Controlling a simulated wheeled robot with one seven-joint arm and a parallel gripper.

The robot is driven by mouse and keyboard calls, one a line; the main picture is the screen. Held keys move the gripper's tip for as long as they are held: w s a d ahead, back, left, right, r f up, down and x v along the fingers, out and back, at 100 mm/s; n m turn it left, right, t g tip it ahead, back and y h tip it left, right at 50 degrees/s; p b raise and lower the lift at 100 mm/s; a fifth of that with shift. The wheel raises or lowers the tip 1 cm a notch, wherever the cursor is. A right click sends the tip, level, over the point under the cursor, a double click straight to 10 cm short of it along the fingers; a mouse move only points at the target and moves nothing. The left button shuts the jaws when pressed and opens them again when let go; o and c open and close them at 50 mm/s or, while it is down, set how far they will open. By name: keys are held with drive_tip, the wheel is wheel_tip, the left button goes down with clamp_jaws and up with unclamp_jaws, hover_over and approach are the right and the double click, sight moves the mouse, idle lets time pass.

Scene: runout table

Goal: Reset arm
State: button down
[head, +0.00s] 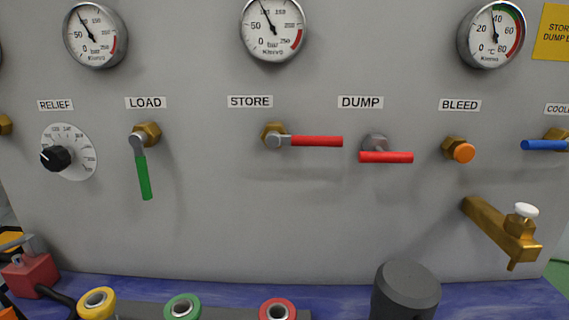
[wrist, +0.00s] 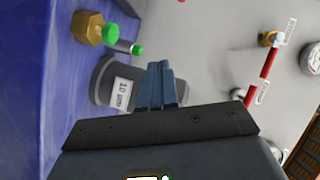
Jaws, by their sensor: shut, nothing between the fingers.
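My gripper (wrist: 160,72) shows in the wrist view, its two dark blue fingers together and nothing between them. Past the fingertips is a dark grey cylinder (wrist: 105,80) with a white label. My gripper does not clearly show in the head view. The head view shows a grey panel (head: 230,210) with a green LOAD lever (head: 144,178) pointing down. The red STORE lever (head: 317,141) points right. The red DUMP lever (head: 386,157) lies roughly level.
A dark cylinder (head: 406,290) stands at the front. Yellow (head: 97,302), green (head: 182,307) and red (head: 277,310) ringed fittings line the blue surface (head: 500,300). A brass spout (head: 500,228) juts out at the right. An orange BLEED knob (head: 460,151) and gauges (head: 272,28) are on the panel.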

drive_tip(key=s+d+f+n+h, duration=0.1)
drive_tip(key=s+d+f+h, duration=0.35)
drive_tip(key=s, duration=0.35)
drive_tip(key=s+d+r+n+h, duration=0.1)
drive_tip(key=s+n, duration=0.6)
drive_tip(key=s, duration=1.1)
drive_tip(key=shift+d+r+n+t+h, duration=0.25)
drive_tip(key=shift+d+h, duration=0.2)
drive_tip(key=shift+d, duration=0.75)
drive_tip(key=shift+s, duration=0.1)
